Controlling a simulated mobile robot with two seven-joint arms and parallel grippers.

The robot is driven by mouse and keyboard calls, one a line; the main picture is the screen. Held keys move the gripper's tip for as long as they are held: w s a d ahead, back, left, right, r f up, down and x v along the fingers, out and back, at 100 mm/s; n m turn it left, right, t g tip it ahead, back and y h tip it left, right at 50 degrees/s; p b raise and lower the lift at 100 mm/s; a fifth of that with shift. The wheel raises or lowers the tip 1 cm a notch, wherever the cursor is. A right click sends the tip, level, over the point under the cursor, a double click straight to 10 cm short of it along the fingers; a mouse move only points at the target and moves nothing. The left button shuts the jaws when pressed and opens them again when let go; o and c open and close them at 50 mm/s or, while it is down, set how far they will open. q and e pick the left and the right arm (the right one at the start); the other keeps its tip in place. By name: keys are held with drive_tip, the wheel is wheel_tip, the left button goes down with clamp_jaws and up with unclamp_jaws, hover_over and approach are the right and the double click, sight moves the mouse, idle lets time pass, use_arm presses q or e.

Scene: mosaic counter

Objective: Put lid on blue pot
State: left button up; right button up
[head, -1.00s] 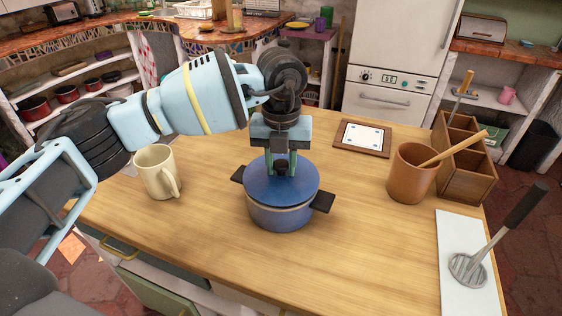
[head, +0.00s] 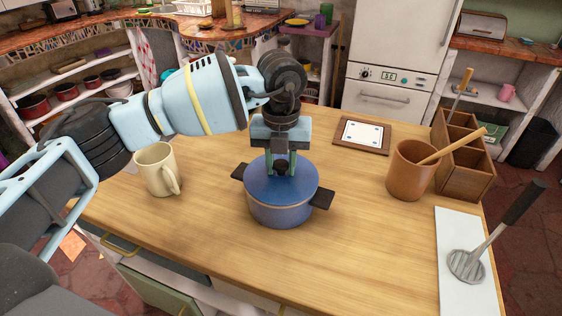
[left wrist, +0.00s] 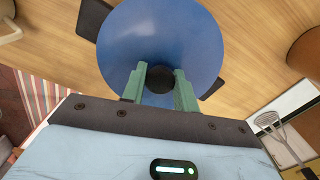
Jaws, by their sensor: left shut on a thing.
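The blue pot (head: 280,214) stands upright on the wooden counter, with dark handles at its left and right. Its blue lid (head: 300,188) lies on top, covering the rim, and looks level. My left gripper (head: 281,168) points down over the lid and is shut on the lid's dark knob. In the left wrist view the two green fingers (left wrist: 160,90) flank the round black knob (left wrist: 159,82) in the middle of the blue lid (left wrist: 165,35). My right gripper is not in view.
A cream mug (head: 157,170) stands to the left of the pot. A brown crock (head: 408,174) with a wooden spoon, a wooden caddy (head: 464,182) and a white board (head: 462,290) with a masher (head: 468,266) are to the right. The counter in front of the pot is clear.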

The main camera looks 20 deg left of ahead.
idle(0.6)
use_arm(q)
drive_tip(key=shift+f, duration=0.1)
drive_tip(key=o, duration=1.2)
drive_tip(key=shift+c, duration=0.2)
drive_tip(key=o, duration=0.5)
drive_tip(key=shift+c, duration=0.2)
